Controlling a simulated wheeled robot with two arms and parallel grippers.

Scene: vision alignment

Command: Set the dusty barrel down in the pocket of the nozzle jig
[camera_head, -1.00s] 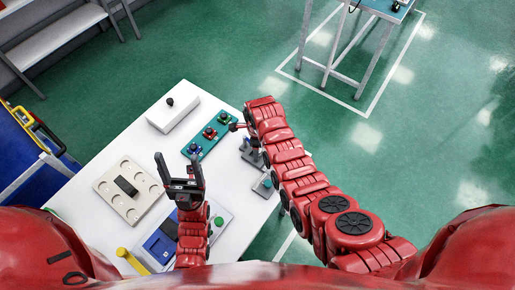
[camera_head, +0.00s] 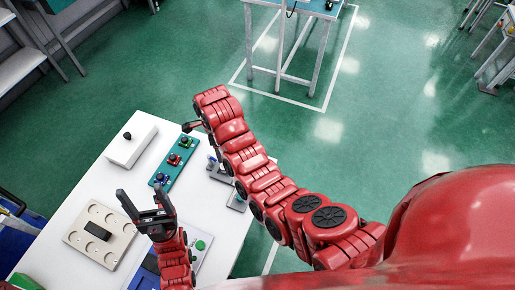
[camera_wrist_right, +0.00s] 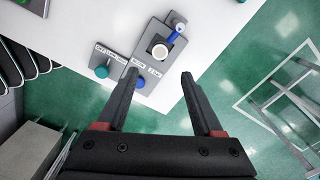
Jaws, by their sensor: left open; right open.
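In the right wrist view, a grey fixture (camera_wrist_right: 147,64) with printed labels, too small to read surely, stands at the table edge. A white round piece (camera_wrist_right: 160,50) sits on it, beside a blue-handled part (camera_wrist_right: 178,33). I cannot tell whether these are the nozzle jig and the dusty barrel. My right gripper (camera_wrist_right: 160,76) is open above the near side of the fixture, with nothing between its fingers. My left gripper (camera_head: 140,197) is open and empty above the table, right of a beige plate (camera_head: 75,236) with round recesses and a black block (camera_head: 98,230).
A teal tray (camera_head: 164,177) with several small coloured parts and a white box (camera_head: 122,153) with a black knob stand on the white table (camera_head: 72,193). A panel with a green button (camera_head: 200,245) lies near my left arm.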

